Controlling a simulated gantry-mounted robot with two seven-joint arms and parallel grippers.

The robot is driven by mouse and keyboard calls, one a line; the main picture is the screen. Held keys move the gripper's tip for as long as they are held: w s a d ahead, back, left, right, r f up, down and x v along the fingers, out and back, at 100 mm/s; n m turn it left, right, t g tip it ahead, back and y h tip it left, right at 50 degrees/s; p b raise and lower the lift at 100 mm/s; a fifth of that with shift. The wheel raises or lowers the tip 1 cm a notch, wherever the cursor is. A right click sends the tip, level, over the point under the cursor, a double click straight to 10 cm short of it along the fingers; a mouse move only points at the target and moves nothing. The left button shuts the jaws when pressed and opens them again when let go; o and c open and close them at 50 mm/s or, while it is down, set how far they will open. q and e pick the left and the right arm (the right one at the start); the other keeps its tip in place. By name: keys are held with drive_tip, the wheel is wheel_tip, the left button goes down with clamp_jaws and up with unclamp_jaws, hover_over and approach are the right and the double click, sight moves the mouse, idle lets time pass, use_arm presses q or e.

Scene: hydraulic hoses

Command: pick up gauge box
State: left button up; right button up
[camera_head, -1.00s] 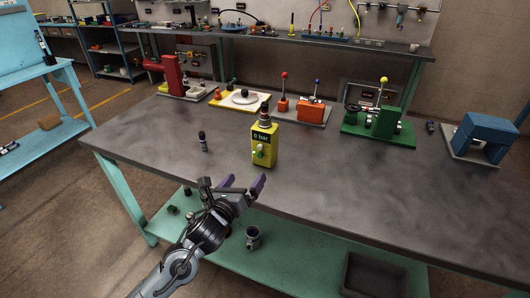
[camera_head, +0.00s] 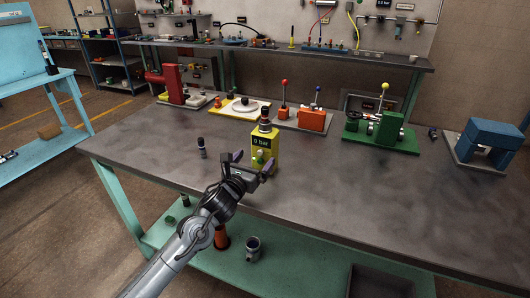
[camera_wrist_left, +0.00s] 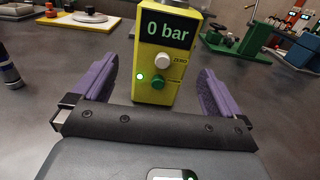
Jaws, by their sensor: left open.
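The yellow gauge box (camera_head: 264,152) stands upright on the grey workbench, with a dark "0 bar" display and a dark fitting on top. In the left wrist view the gauge box (camera_wrist_left: 162,60) shows a white ZERO button, a green knob and a lit green lamp. My left gripper (camera_head: 250,158) is open just in front of the box. In the left wrist view its purple fingers (camera_wrist_left: 157,85) point forward on either side of the lower box, with gaps visible. My right gripper is not in view.
A small dark cylinder (camera_head: 202,148) stands to the left of the box. Behind are a red press (camera_head: 174,85), an orange unit (camera_head: 312,120) and a green fixture (camera_head: 380,133). A blue stand (camera_head: 490,142) is at the right. The bench right of the box is clear.

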sight(261, 142)
use_arm(q)
drive_tip(key=shift+b+x, duration=0.9)
drive_tip(key=shift+x, duration=1.35)
drive_tip(key=shift+d+r, duration=0.15)
drive_tip(key=shift+r, duration=0.05)
drive_tip(key=shift+r, duration=0.1)
drive_tip(key=c, duration=1.3)
drive_tip(key=shift+r, duration=0.1)
drive_tip(key=shift+r+p, duration=0.8)
drive_tip(key=shift+r, duration=0.7)
drive_tip(key=shift+s+d+r+p, duration=0.6)
drive_tip(key=shift+s+d+r, duration=0.55)
drive_tip(key=shift+d, duration=0.55)
drive_tip(key=shift+s+d+r+p, duration=0.65)
drive_tip(key=shift+s+d+r, duration=0.2)
drive_tip(key=shift+d+r, duration=0.7)
drive_tip(key=shift+s+d+r+p, duration=0.6)
drive_tip(key=shift+s+d+r, duration=0.5)
drive_tip(key=shift+d, duration=0.7)
drive_tip(key=shift+w+a, duration=0.1)
drive_tip(key=shift+w, duration=0.1)
